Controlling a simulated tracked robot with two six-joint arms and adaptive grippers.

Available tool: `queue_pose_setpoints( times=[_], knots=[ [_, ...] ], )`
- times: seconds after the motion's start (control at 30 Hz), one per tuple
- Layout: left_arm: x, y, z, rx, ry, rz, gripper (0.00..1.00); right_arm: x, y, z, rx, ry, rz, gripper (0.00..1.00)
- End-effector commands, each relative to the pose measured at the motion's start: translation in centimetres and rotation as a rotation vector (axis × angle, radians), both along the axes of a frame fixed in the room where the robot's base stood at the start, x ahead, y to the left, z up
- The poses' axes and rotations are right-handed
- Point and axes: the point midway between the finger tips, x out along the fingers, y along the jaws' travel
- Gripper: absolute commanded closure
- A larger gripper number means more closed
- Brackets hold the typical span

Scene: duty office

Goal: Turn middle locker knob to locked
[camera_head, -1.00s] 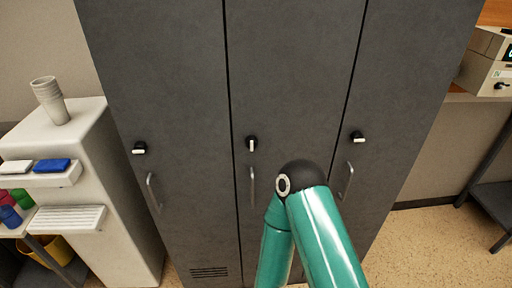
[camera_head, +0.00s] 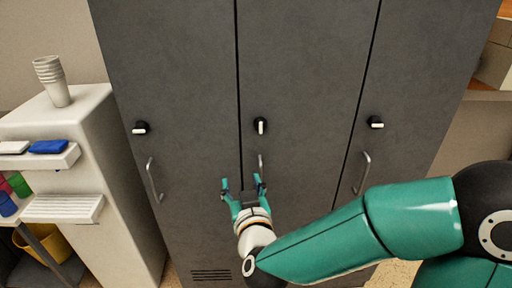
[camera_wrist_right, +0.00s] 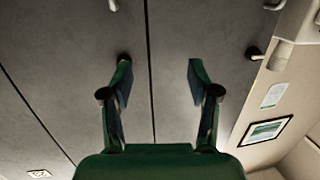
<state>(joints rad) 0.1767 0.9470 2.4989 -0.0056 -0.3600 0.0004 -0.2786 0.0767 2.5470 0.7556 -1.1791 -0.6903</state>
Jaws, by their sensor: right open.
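The middle locker knob (camera_head: 260,126) is black with a white pointer that stands upright on the dark grey middle door (camera_head: 300,75). The door's handle (camera_head: 261,160) is below it, partly hidden by my gripper. My right gripper (camera_head: 241,181) is open and empty, below the knob and slightly to its left in the head view, apart from it. In the right wrist view, which looks upside down, the knob (camera_wrist_right: 124,58) shows just beside the left fingertip of my open gripper (camera_wrist_right: 160,66). My left gripper is out of view.
The left knob (camera_head: 140,128) and the right knob (camera_head: 375,122) have their pointers lying sideways. The left handle (camera_head: 154,180) and right handle (camera_head: 362,173) stick out from the doors. A white dispenser (camera_head: 95,135) with stacked cups (camera_head: 51,80) stands left of the lockers.

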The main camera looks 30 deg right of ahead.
Motion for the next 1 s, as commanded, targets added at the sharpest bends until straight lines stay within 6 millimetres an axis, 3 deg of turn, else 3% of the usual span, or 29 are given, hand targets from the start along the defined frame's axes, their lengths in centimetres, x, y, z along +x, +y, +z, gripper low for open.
queue_pose_setpoints(
  times=[0.03,0.2,0.37,0.57,1.0],
  knots=[
    [0.0,0.0,-1.2,0.000,0.000,0.000,0.60,-1.1,-0.8,1.4,-0.012,-0.053,-0.044,0.39],
    [0.0,0.0,-1.7,0.000,-0.001,0.000,0.60,-3.6,-3.0,4.4,-0.039,-0.122,-0.150,0.39],
    [0.0,0.0,-0.7,0.000,-0.001,0.000,0.60,-3.5,-3.9,5.2,-0.048,-0.129,-0.173,0.39],
    [0.0,0.0,1.9,0.000,-0.001,0.000,0.60,-1.7,-5.0,5.4,-0.047,-0.123,-0.173,0.39],
    [0.0,0.0,2.6,0.000,-0.001,0.000,0.60,6.4,-9.9,4.9,-0.043,-0.129,-0.171,0.39]
  ],
)
